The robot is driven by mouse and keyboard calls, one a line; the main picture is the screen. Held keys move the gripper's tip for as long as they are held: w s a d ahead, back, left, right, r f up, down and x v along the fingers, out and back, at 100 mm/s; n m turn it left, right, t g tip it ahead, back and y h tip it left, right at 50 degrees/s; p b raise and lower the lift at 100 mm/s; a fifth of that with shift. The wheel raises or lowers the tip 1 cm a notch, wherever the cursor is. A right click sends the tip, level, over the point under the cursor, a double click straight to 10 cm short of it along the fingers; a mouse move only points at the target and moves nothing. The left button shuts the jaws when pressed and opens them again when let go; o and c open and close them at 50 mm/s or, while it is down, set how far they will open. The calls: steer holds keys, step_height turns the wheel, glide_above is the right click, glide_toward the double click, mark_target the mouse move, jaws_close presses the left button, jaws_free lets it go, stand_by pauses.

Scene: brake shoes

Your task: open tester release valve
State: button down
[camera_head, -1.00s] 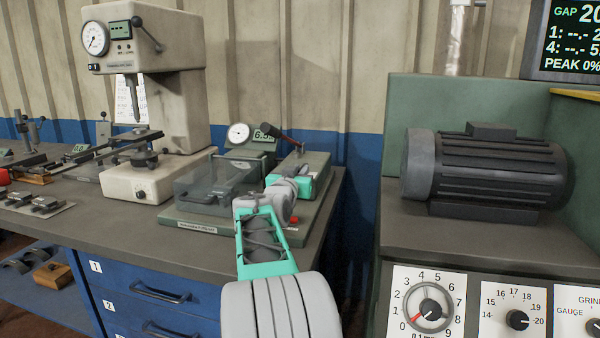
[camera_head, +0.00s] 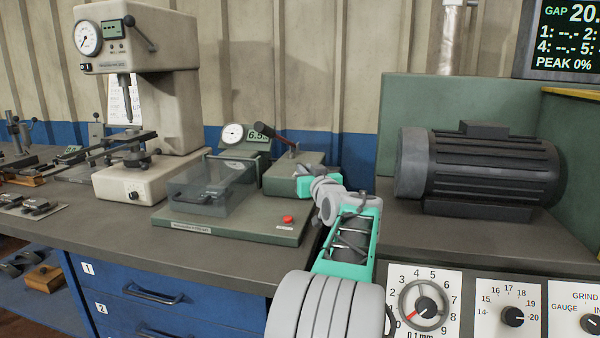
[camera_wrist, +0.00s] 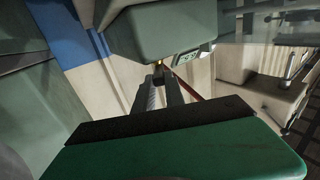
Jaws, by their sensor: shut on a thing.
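The tester is a green-grey base (camera_head: 190,228) with a clear-lidded box (camera_head: 212,185), a round gauge and a pump block (camera_head: 295,172) that carries a dark-handled lever (camera_head: 274,134). My gripper (camera_head: 302,184) is at the right end of the pump block. In the wrist view, my gripper (camera_wrist: 160,72) has its narrow fingers together below the block (camera_wrist: 165,35). The fingertips are shut on a small brass-coloured part (camera_wrist: 158,62) on the block's face, which looks like the release valve. The fingers hide most of it, so its turn cannot be told.
A red button (camera_head: 288,219) sits on the tester base near my arm. A grinder with a dark motor (camera_head: 480,168) and dials stands close on the right. A hardness-tester-like press (camera_head: 150,90) stands at the left. The bench front (camera_head: 200,255) is clear.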

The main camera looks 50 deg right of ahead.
steer(key=n+t+y+p, duration=0.1)
steer(key=y, duration=0.1)
steer(key=d+n+t+y+p, duration=0.1)
steer(key=y+p, duration=0.1)
steer(key=s+d+n+y+p, duration=0.1)
steer(key=n+y, duration=0.1)
steer(key=shift+d+t+p, duration=0.15)
steer(key=shift+t+p, duration=0.25)
